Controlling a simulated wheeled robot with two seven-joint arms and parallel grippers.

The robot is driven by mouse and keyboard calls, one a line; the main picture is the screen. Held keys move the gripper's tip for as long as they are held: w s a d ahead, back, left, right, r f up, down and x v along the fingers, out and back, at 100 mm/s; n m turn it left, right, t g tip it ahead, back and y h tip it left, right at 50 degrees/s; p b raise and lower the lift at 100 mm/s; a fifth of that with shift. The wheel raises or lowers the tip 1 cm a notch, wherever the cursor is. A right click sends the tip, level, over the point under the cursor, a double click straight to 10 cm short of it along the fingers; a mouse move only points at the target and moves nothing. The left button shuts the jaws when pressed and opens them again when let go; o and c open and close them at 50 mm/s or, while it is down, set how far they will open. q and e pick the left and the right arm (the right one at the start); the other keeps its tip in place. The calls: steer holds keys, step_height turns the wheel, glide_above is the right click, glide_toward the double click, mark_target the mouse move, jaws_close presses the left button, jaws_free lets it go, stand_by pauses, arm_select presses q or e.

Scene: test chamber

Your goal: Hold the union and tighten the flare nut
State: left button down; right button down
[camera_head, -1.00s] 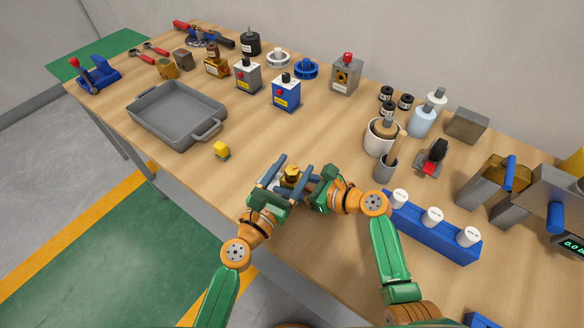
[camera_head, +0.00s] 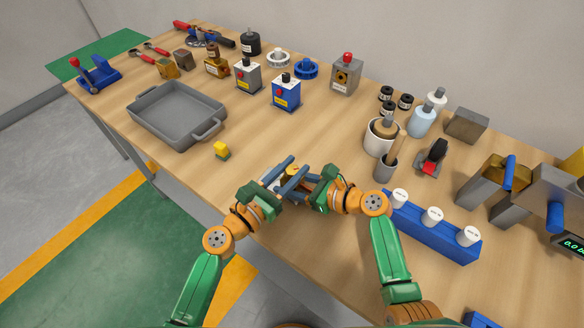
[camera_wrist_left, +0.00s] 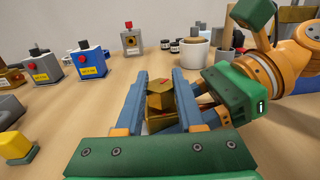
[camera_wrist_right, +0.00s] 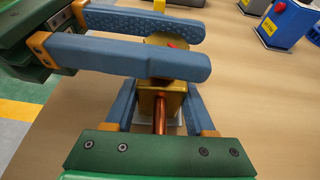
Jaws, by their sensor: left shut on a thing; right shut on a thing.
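A brass fitting (camera_head: 292,171) sits between my two grippers near the table's front edge. Its upper hex piece with a red mark, seemingly the flare nut (camera_wrist_left: 160,101), lies between the fingers of my left gripper (camera_head: 287,174), which is shut on it. Below it is a brass body, seemingly the union (camera_wrist_right: 163,97), with a copper tube (camera_wrist_right: 160,120) running toward the right wrist camera. My right gripper (camera_head: 305,184) is shut on this body from the right, lower than the left one. The fingers cross closely and hide parts of the fitting.
A grey tray (camera_head: 150,127) and a small yellow-green block (camera_head: 222,150) stand left of the grippers. A blue rack (camera_head: 455,243) with white-capped items is to the right, near a grey cup (camera_head: 385,170). Switch boxes stand behind. Wood around the fitting is mostly clear.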

arm_select(q)
steer(key=m+g+h, duration=0.4)
steer(key=g, duration=0.1)
steer(key=shift+w, duration=0.1)
steer(key=shift+f+m+g+h, duration=0.1)
steer(key=shift+m+g+h, duration=0.4)
steer(key=shift+m+g, duration=0.65)
steer(key=shift+m+g+h, duration=0.5)
steer(key=shift+m+g, duration=0.25)
steer(key=shift+g, duration=0.7)
steer(key=shift+m+g, duration=0.3)
steer(key=shift+g, duration=0.2)
steer(key=c, duration=0.5)
jaws_free()
steer(key=shift+a, duration=0.15)
steer(key=a, duration=0.4)
steer(key=s+a, duration=0.1)
steer(key=a, duration=0.2)
steer(key=s+a, duration=0.1)
steer(key=a, duration=0.3)
steer(key=shift+a, duration=0.35)
